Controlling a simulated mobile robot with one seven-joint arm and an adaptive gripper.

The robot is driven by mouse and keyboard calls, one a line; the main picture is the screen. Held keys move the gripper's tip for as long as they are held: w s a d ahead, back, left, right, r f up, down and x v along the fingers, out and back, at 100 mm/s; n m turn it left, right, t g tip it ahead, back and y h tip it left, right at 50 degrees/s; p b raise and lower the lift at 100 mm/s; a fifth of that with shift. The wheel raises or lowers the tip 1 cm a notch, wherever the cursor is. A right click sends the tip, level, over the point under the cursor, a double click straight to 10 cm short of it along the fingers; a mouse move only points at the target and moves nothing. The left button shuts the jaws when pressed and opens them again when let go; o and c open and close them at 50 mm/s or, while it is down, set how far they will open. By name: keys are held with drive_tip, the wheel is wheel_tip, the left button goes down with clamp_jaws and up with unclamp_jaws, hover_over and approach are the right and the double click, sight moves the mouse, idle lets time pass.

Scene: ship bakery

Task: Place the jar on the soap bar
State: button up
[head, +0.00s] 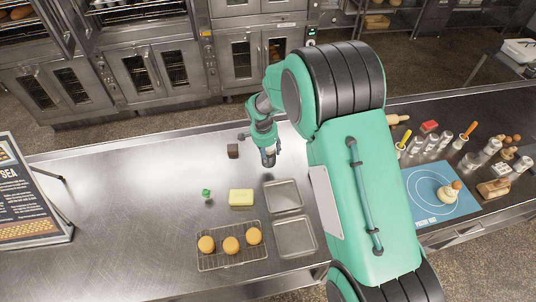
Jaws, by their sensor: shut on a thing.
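My gripper (269,157) is above the steel counter near its back edge, pointing down. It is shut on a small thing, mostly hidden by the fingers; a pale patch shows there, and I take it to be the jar. A pale yellow bar (241,198) lies flat on the counter, in front of and left of my gripper. A small dark brown block (233,151) sits to the left of my gripper. I cannot tell for sure which of these is the soap bar.
Two empty metal trays (295,237) and a wire rack (205,263) with three round buns are at the front. A small green thing (206,193) lies left of the yellow bar. Several glass jars (415,145), a red block (429,127) and a blue mat (420,207) are right.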

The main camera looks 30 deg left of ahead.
drive_tip(key=shift+s+r, duration=0.1)
drive_tip(key=shift+s+r, duration=0.15)
drive_tip(key=shift+s, duration=0.35)
drive_tip(key=s+d+r+n+b, duration=0.1)
drive_tip(key=s+d, duration=0.5)
drive_tip(key=s, duration=0.7)
drive_tip(key=s+d+r+b, duration=0.2)
drive_tip(key=s+d+b, duration=0.2)
drive_tip(key=s, duration=0.9)
drive_tip(key=shift+s+d+n, duration=0.15)
drive_tip(key=shift+d+n, duration=0.25)
drive_tip(key=shift+d, duration=0.6)
drive_tip(key=w+a, duration=0.4)
drive_tip(key=a, duration=0.2)
drive_tip(key=w+a+f+p, duration=0.1)
drive_tip(key=w+a, duration=0.3)
drive_tip(key=a, duration=0.3)
drive_tip(key=shift+w+a+f, duration=0.25)
drive_tip(key=shift+w, duration=0.15)
